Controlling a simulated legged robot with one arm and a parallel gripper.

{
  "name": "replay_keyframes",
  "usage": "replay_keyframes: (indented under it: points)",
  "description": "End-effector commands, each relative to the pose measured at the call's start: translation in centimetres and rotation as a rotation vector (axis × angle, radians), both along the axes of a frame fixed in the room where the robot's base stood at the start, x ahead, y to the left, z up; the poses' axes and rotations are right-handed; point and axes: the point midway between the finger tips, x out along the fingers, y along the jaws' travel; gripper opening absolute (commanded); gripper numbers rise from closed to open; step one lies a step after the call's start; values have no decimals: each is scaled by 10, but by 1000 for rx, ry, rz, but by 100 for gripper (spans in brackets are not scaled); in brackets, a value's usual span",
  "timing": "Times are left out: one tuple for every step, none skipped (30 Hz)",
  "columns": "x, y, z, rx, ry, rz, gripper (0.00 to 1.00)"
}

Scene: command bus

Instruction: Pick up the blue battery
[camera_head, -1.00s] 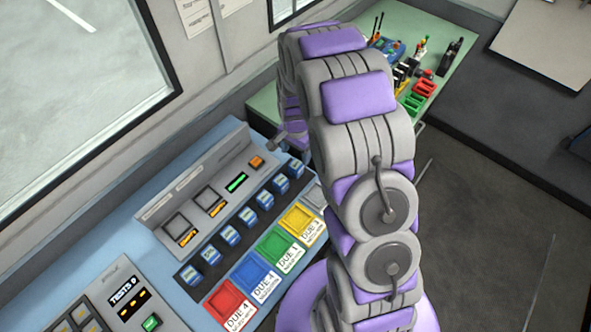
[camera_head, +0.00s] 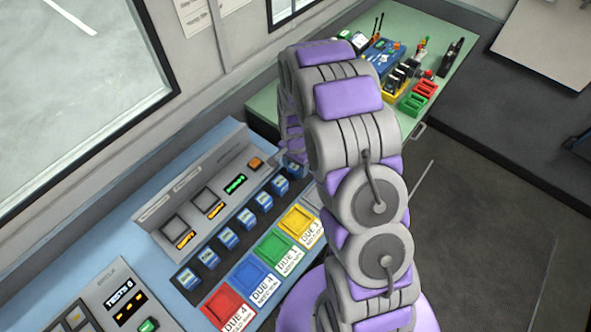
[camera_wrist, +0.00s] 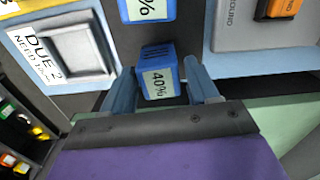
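Several blue batteries with pale labels stand in a row on the console; one is the mid-row blue battery (camera_head: 246,219) in the head view. In the wrist view a blue battery (camera_wrist: 158,82) marked 40% sits between the two blue-grey fingers of my gripper (camera_wrist: 160,68). The fingers are apart, one on each side of it, with a narrow gap visible on the right. I cannot tell whether the left finger touches it. Another battery (camera_wrist: 142,10) shows just beyond it. In the head view my arm largely hides the gripper at the row's far end.
Red (camera_head: 224,304), blue (camera_head: 250,270), green (camera_head: 276,247) and yellow (camera_head: 300,222) bins line the console's front. A grey-white bin (camera_wrist: 77,50) marked DUE 2 is near my gripper. An orange switch (camera_head: 256,164) stands behind the row. A green table (camera_head: 452,35) holds assorted items.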

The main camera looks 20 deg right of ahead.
Motion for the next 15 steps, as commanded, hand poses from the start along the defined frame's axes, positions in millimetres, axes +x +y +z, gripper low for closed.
replay_keyframes:
  points:
    - [0, 0, 0, 0, 0, 0, 54]
    - [0, 0, 0, 0, 0, 0, 51]
    - [0, 0, 0, 0, 0, 0, 47]
    - [0, 0, 0, 0, 0, 0, 45]
    - [0, 0, 0, 0, 0, 0, 42]
    - [0, 0, 0, 0, 0, 0, 38]
    - [0, 0, 0, 0, 0, 0, 35]
    - [0, 0, 0, 0, 0, 0, 32]
    - [0, 0, 0, 0, 0, 0, 28]
    - [0, 0, 0, 0, 0, 0, 25]
    - [0, 0, 0, 0, 0, 0, 23]
    - [0, 0, 0, 0, 0, 0, 19]
    - [0, 0, 0, 0, 0, 0, 16]
    - [0, 0, 0, 0, 0, 0, 13]
    - [0, 0, 0, 0, 0, 0, 11]
